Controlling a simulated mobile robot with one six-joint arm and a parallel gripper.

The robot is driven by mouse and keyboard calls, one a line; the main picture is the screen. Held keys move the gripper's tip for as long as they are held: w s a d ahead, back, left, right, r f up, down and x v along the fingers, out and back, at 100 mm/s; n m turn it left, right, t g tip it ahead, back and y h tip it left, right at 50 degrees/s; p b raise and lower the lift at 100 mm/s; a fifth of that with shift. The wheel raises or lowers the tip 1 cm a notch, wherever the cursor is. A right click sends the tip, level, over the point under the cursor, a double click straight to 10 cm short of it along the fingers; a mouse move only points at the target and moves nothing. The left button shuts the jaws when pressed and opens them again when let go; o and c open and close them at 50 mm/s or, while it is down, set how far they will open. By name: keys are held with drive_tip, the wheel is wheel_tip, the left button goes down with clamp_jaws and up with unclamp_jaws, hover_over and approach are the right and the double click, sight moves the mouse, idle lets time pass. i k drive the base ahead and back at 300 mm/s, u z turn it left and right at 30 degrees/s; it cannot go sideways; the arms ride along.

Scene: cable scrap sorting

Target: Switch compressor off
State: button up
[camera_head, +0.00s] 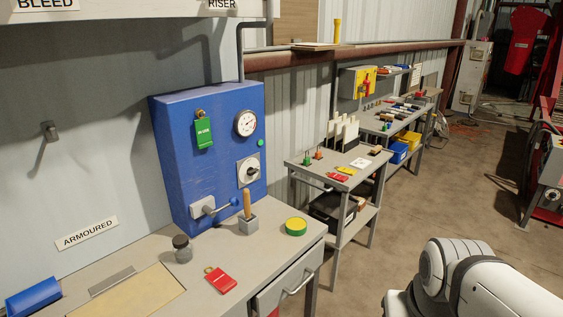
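A blue cabinet (175,150) stands at the back of the near bench, against the wall. On its front are a round white gauge (245,123), a small green button or lamp (260,142) and a rotary switch (249,170) with a black knob on a pale plate. A green tag (204,133) hangs at its upper left; its print is too small to read surely. I cannot tell which control belongs to the compressor, or the knob's setting. My gripper is out of view; only my white arm links show at bottom right.
The near bench (150,248) holds a wooden-handled tool in a grey block (248,224), a green-yellow disc (295,227), a dark-lidded jar (182,248) and a red tag (221,280). A grey trolley (310,171) and a further bench stand beyond. Floor at right is open.

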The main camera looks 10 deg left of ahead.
sight(251, 171)
drive_tip(key=u, duration=0.35)
drive_tip(key=i, duration=0.75)
drive_tip(key=u, duration=0.55)
drive_tip(key=k, duration=1.25)
drive_tip(key=z, duration=0.55)
drive_tip(key=i, duration=1.75)
drive_tip(key=u, duration=0.45)
